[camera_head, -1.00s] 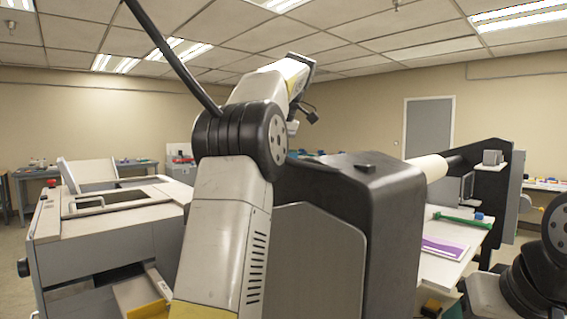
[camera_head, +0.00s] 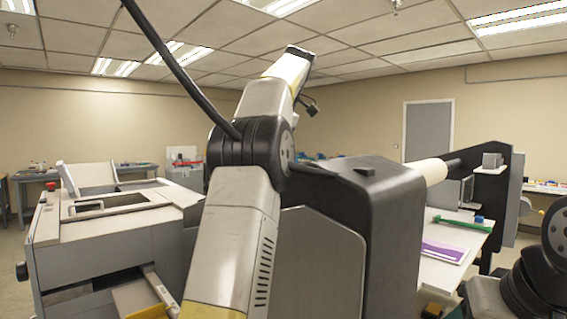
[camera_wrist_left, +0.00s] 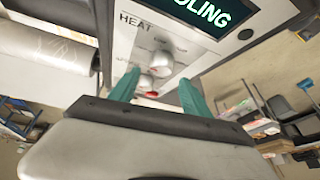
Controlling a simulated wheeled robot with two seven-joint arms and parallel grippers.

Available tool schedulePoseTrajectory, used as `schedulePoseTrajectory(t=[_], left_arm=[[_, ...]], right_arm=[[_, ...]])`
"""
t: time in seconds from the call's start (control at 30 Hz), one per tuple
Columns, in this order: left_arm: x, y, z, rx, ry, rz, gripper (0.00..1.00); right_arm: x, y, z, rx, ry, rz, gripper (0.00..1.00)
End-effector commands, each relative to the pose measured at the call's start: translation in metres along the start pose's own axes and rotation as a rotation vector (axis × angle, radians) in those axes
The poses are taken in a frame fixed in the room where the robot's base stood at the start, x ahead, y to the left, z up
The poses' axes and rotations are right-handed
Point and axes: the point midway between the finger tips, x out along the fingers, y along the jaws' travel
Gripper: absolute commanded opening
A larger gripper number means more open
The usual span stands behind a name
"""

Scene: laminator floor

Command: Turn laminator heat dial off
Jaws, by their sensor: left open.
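The laminator's black housing (camera_head: 390,220) stands right of my left arm in the head view; its dials are hidden there. The left wrist view shows its pale control panel (camera_wrist_left: 185,52) close up, with the word HEAT above a round silver knob (camera_wrist_left: 160,62). A second knob (camera_wrist_left: 146,83) with a red spot beside it sits just below. My left gripper (camera_wrist_left: 158,79) is open, its teal fingers pointing at the panel, one on each side of the knobs. Contact with a knob cannot be told. My right gripper is out of view.
A dark display (camera_wrist_left: 215,14) with green letters, partly cut off to read OLING, is on the panel. A white roll (camera_wrist_left: 45,45) lies at left. A grey machine (camera_head: 105,235) stands left of my arm. A table with a purple sheet (camera_head: 443,251) is at right.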

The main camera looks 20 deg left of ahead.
Motion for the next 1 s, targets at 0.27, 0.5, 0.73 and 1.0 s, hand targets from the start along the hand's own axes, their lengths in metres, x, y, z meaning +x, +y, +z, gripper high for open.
schedulePoseTrajectory(t=[0.27,0.5,0.73,1.0], left_arm=[[-0.012,-0.007,0.003,0.002,-0.001,0.002,0.56],[-0.018,-0.023,0.017,0.004,-0.001,0.002,0.56],[-0.032,-0.057,0.046,0.006,-0.002,0.004,0.56],[-0.049,-0.098,0.083,0.005,-0.001,0.003,0.56]], right_arm=[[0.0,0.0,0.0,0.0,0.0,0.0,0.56],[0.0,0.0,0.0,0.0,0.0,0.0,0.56],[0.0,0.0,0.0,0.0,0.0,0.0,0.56],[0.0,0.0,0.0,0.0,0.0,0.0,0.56]])
